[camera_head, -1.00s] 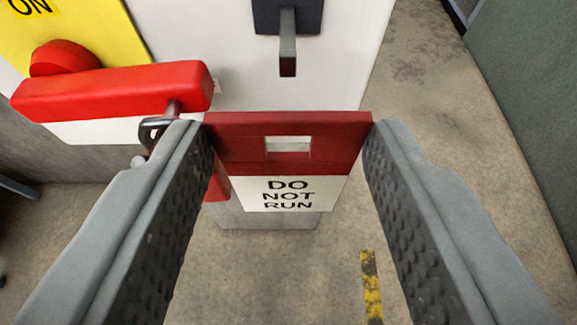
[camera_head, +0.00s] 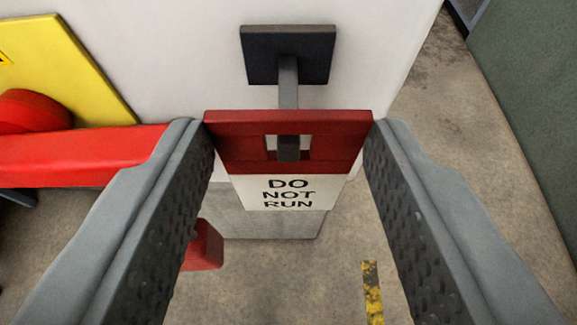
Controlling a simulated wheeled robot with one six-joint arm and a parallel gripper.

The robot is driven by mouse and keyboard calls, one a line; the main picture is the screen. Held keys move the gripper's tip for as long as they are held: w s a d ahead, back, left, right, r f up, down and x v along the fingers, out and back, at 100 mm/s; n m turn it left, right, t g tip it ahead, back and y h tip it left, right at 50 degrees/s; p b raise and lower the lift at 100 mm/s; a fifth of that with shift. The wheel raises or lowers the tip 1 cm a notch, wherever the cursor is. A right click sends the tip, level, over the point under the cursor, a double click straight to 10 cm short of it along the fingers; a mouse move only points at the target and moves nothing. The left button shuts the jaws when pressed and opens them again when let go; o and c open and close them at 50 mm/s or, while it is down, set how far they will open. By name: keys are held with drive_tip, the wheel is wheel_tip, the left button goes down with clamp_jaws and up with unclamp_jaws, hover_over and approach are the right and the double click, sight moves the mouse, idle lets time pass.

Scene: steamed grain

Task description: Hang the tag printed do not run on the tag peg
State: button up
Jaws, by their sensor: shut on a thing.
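My gripper (camera_head: 287,128) is shut on the tag, one finger at each side edge. The tag (camera_head: 238,152) has a red upper part with a rectangular slot and a white lower part printed DO NOT RUN. The tag peg is a dark grey bar (camera_head: 288,80) sticking out from a black square plate (camera_head: 318,50) on the white panel. The bar runs behind the tag's top strip. Its end shows in the slot and slightly overlaps the lower edge, so the tip appears to poke through. How deep it goes I cannot tell.
A red handle (camera_head: 80,155) and a yellow plate (camera_head: 70,75) are at the left, the handle close to my left finger. A red block (camera_head: 205,248) is below. Open floor and a green surface (camera_head: 530,100) lie to the right.

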drive_tip(key=shift+w+f, duration=0.15)
drive_tip(key=shift+w, duration=1.1)
drive_tip(key=o, duration=1)
